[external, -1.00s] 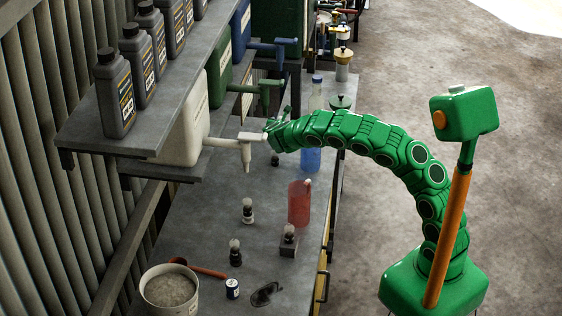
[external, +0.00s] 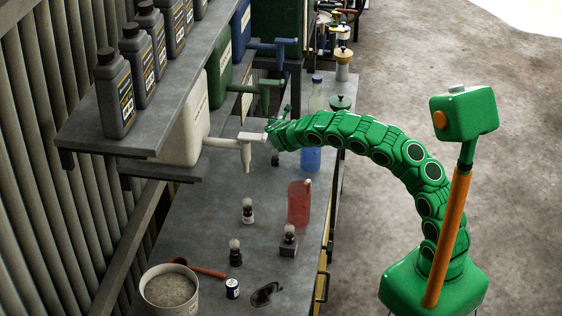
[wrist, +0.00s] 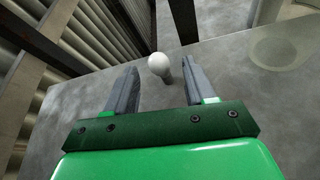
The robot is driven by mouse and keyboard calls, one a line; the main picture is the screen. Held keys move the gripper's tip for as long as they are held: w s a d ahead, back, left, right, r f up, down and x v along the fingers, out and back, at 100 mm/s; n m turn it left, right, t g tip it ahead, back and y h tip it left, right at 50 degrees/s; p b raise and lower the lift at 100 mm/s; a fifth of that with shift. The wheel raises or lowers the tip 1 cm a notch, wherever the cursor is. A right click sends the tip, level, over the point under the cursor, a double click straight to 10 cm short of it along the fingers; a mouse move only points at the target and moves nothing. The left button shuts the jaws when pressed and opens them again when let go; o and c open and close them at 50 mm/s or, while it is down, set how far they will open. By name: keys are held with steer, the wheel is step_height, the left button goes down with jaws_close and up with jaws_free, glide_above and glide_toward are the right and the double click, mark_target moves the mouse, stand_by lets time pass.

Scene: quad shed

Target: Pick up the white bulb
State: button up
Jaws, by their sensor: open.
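The white bulb (wrist: 159,64) shows in the wrist view, round and white on a darker base on the grey bench. It appears just beyond and between the fingertips of my gripper (wrist: 159,82), which is open with nothing between its jaws. In the external view my gripper (external: 272,129) is near the white spout, above the bench. A small dark base (external: 275,160) shows below it; its top is hidden by my arm, so I cannot tell whether it is the same bulb. Other bulbs on dark bases (external: 247,210) (external: 235,253) (external: 289,238) stand nearer the camera.
A white container's spout (external: 222,143) juts out under the shelf (external: 85,138) close beside my gripper. A bucket (external: 170,291) and glasses (external: 265,294) lie nearer the camera.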

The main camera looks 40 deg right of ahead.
steer(key=shift+x, duration=1.8)
steer(key=c, duration=0.8)
